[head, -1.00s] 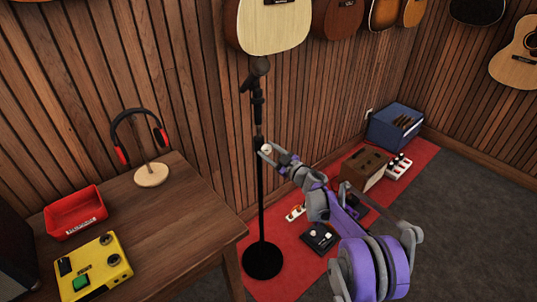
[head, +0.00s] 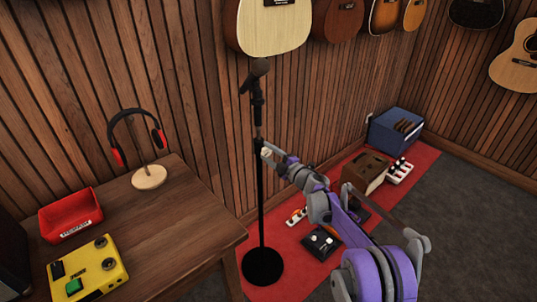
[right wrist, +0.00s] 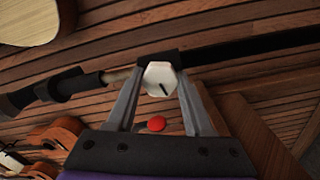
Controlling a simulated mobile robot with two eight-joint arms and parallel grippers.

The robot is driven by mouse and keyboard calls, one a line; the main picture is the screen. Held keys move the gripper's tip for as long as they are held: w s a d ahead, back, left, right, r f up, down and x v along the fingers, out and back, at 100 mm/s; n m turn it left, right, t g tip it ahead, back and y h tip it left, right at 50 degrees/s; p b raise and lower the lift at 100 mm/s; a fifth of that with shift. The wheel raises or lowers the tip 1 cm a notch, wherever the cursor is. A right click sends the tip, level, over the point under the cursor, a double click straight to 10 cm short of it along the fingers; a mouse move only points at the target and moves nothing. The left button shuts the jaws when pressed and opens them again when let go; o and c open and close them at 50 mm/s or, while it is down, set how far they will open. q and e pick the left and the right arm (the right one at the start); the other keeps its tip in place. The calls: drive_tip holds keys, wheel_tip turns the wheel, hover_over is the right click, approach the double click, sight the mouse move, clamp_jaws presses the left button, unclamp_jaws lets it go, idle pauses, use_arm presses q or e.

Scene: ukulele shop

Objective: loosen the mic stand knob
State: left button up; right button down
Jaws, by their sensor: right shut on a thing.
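The black mic stand (head: 260,205) stands upright on a round base (head: 262,267), with a microphone (head: 260,68) at its top. A pale, faceted knob (right wrist: 160,77) with a dark mark on its face sits on the stand's collar. My right gripper (head: 267,152) is at this knob, partway up the pole. In the right wrist view, its two grey fingers (right wrist: 158,80) sit one on each side of the knob, shut on it. The far side of the knob is hidden. My left gripper is not in view.
A wooden table (head: 190,235) at left holds headphones on a stand (head: 149,177), a red bin (head: 70,216) and a yellow pedal (head: 88,268). Several pedals, a brown amp (head: 365,172) and a blue crate (head: 396,130) stand on the red mat (head: 300,265). Guitars hang above.

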drive_tip(key=shift+n, duration=0.4)
drive_tip(key=shift+c, duration=1.4)
unclamp_jaws()
drive_tip(key=v, duration=1.1)
drive_tip(key=shift+w, duration=0.1)
